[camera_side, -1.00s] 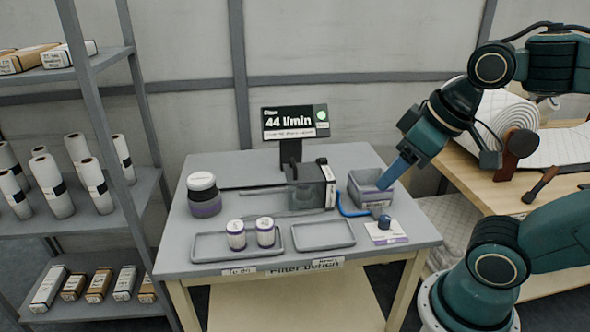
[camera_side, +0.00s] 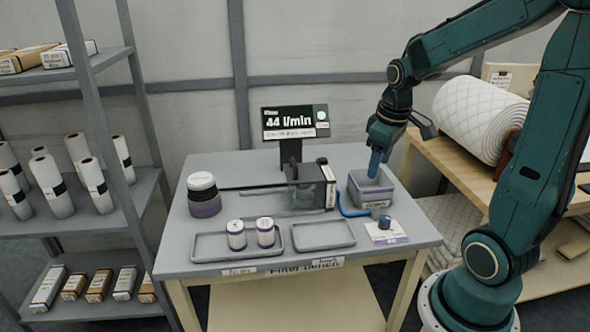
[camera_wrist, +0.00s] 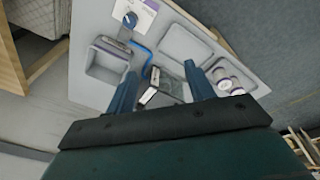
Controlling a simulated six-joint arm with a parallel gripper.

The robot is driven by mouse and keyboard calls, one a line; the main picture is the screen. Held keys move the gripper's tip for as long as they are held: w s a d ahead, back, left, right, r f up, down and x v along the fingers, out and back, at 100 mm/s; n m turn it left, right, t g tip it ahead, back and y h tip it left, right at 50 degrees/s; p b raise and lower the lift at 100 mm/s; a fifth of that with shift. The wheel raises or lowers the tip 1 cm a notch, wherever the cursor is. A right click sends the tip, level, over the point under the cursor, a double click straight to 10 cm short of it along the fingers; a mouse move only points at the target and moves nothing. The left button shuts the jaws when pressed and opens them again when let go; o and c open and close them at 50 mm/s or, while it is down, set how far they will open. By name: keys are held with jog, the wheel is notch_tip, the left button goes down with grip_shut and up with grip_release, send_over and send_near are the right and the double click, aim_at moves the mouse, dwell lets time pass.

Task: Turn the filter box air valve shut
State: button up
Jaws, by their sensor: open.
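The air valve is most likely the blue knob (camera_side: 384,222) on a white and purple card at the bench's right front; it also shows in the wrist view (camera_wrist: 130,19). A blue hose (camera_side: 346,208) runs from near it toward the dark filter box (camera_side: 305,186) at mid-bench. The display (camera_side: 295,123) behind reads 44 l/min. My gripper (camera_side: 377,164) is open and points down above the grey bin (camera_side: 372,199), behind the knob and apart from it. In the wrist view its two blue fingers (camera_wrist: 161,88) are spread with nothing held.
Two small white and purple jars (camera_side: 236,235) stand on the left tray (camera_side: 205,247); the right tray (camera_side: 323,236) is empty. A quilted roll (camera_side: 480,118) lies on the wooden table at right.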

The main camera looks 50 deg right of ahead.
jog(key=g, duration=0.2)
send_over(385, 217)
notch_tip(385, 217, down, 8)
jog(key=shift+s+r+y, duration=0.1)
jog(key=shift+r+y, duration=0.1)
jog(key=shift+y, duration=0.2)
jog(key=shift+f, duration=0.2)
jog(key=shift+f, duration=6.7)
jog(key=c, duration=1)
